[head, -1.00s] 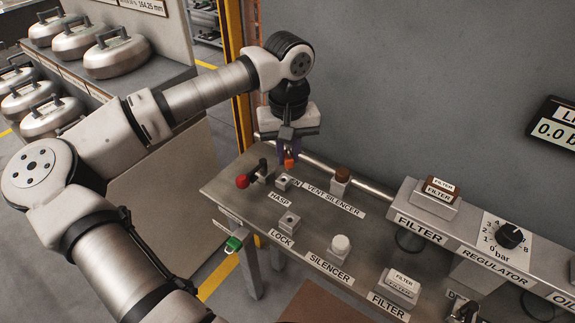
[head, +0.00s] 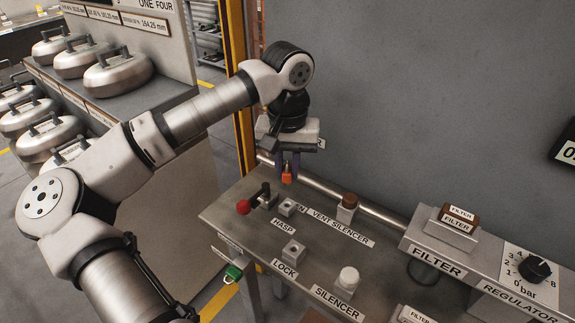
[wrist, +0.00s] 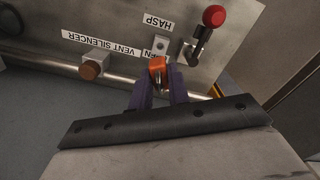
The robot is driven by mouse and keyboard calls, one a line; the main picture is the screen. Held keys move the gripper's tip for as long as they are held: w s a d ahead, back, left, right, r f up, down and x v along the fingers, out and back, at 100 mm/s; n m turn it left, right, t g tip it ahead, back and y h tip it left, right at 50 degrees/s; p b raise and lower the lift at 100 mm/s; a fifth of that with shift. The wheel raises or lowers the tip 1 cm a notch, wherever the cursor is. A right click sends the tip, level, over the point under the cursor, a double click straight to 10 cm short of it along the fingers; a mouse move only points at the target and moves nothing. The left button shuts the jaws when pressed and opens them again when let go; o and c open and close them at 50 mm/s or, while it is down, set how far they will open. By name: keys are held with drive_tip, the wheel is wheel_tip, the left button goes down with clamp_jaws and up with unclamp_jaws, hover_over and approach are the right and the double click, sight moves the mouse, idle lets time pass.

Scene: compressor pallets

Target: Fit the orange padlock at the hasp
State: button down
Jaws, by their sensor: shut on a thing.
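My gripper (head: 287,168) is shut on the orange padlock (head: 287,176) and holds it above the back of the metal bench. In the wrist view the orange padlock (wrist: 157,65) sits between the purple fingertips (wrist: 157,92). The hasp (head: 288,207) is a small grey block behind the HASP label, below and close to the padlock in the head view. The hasp block also shows in the wrist view (wrist: 160,45), just beyond the padlock. The padlock appears apart from it. The padlock's shackle is mostly hidden by the fingers.
A red-knobbed lever (head: 244,206) stands left of the hasp. A brown-topped vent silencer (head: 348,203) stands to the right. The LOCK block (head: 293,251) is in front. A green padlock (head: 234,271) hangs at the bench's left edge. A rail runs behind.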

sight(287, 185)
drive_tip(key=shift+f+b, duration=1.95)
drive_tip(key=shift+f, duration=0.65)
drive_tip(key=shift+b, duration=0.5)
drive_tip(key=shift+f, duration=0.15)
drive_tip(key=shift+f+b, duration=0.3)
drive_tip(key=shift+b, duration=0.15)
drive_tip(key=shift+f+b, duration=1)
drive_tip(key=shift+f, duration=0.15)
drive_tip(key=c, duration=1.3)
unclamp_jaws()
drive_tip(key=shift+o, duration=0.2)
drive_tip(key=shift+r, duration=0.15)
